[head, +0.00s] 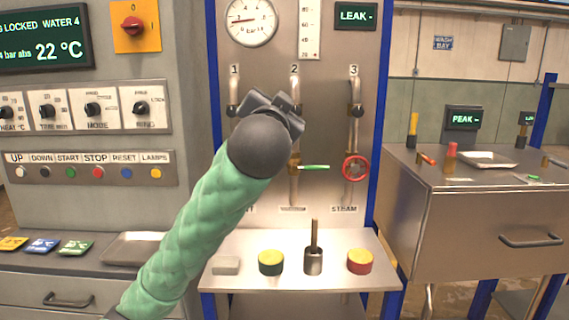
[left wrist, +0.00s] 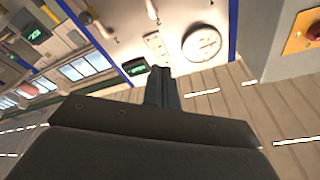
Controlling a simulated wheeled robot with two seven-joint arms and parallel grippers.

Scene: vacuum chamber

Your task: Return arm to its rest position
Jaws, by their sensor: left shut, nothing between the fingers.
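My left arm, in a green padded sleeve, reaches up from the lower left of the head view. Its dark left gripper (head: 275,103) is in front of the valve panel (head: 325,130), over the pipe marked 2. In the left wrist view the two fingers (left wrist: 162,88) are together with nothing between them. I cannot tell how far the gripper is from the panel. My right gripper is in neither view.
A red handwheel (head: 355,168) is on pipe 3. A metal cabinet (head: 470,225) stands right.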

